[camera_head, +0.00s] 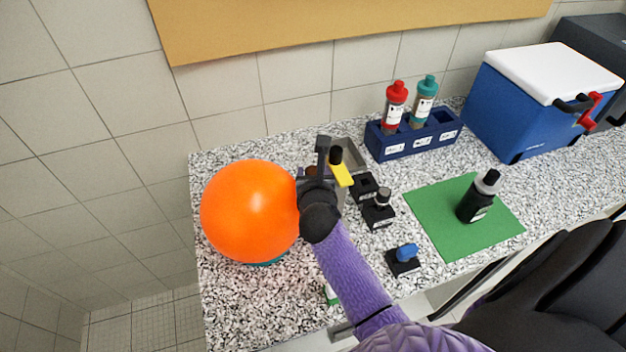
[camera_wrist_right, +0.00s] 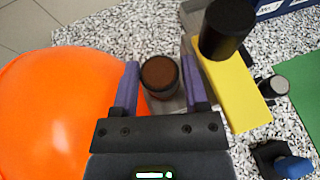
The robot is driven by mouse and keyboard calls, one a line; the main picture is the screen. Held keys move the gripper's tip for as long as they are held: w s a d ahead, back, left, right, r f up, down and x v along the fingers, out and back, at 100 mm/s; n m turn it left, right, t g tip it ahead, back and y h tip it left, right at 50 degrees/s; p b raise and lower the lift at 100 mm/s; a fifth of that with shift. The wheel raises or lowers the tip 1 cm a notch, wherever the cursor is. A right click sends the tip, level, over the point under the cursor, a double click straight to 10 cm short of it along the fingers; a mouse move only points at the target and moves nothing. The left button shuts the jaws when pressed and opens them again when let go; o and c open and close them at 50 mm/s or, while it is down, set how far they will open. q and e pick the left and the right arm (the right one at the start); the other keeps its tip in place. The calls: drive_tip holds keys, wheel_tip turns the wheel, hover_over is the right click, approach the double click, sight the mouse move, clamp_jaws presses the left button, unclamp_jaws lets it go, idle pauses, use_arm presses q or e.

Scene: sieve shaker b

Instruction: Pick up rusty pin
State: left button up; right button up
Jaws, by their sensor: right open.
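The rusty pin (camera_wrist_right: 160,74), with a round rust-brown top and a paler grey body, stands between the fingers of my right gripper (camera_wrist_right: 160,90) in the right wrist view. The purple fingers are open, one on each side of it, with a narrow gap visible. Its lower part is partly hidden. In the head view my right gripper (camera_head: 316,184) is over the counter beside the orange ball, and only a small brown patch of the pin (camera_head: 311,172) shows behind it. My left gripper is not in view.
A large orange ball (camera_head: 248,212) sits close left of the gripper. A yellow block with a black knob (camera_head: 341,172) stands close right. Small black holders (camera_head: 378,212), a green mat (camera_head: 440,220) with a black bottle (camera_head: 477,200), and a blue rack (camera_head: 437,137) lie farther right.

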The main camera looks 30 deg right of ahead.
clamp_jaws()
